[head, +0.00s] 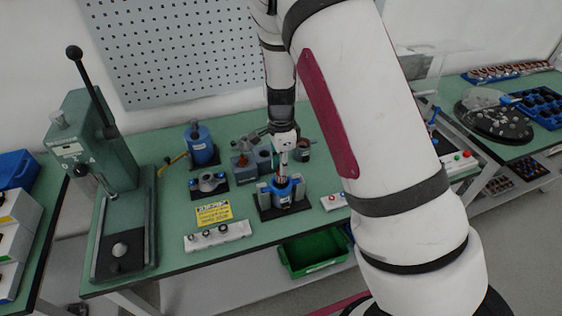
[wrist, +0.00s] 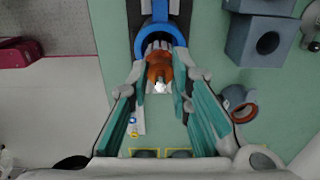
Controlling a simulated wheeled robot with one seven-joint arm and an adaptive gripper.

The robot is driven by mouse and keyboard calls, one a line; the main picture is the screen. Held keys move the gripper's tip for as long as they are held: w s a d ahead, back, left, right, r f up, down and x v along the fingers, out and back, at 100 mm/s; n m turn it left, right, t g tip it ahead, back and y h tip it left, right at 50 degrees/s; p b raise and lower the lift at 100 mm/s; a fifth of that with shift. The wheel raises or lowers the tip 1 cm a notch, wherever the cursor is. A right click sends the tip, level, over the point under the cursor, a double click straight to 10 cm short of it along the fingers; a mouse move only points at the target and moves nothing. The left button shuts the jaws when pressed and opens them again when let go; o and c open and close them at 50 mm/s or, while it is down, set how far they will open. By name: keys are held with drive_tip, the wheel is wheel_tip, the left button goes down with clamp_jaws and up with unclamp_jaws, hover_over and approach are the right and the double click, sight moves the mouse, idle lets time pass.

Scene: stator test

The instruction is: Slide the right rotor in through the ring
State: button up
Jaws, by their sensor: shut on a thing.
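My gripper (head: 284,155) points down above the blue ring (head: 288,188), which stands on a black base between grey posts. In the wrist view the gripper's teal fingers (wrist: 160,76) are closed on the rotor (wrist: 158,70), which has copper windings, a silvery core and a pale shaft end. The rotor's silvery core lies at the mouth of the blue ring (wrist: 172,32) and overlaps it in the picture. I cannot tell how deep the core sits in the ring. In the head view the rotor is small and partly hidden by the gripper.
A second, lower ring fixture (head: 208,182) and a blue motor housing (head: 201,146) stand to the left. Grey blocks (wrist: 262,42) and a copper-edged ring part (wrist: 243,106) are close by. A green press (head: 100,160) stands far left. The bench front holds a white rack (head: 217,236).

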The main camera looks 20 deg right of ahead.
drive_tip(key=shift+f+b, duration=0.3)
drive_tip(key=shift+f, duration=0.75)
drive_tip(key=shift+f, duration=0.95)
drive_tip(key=o, duration=1)
wheel_tip(320, 180, up, 12)
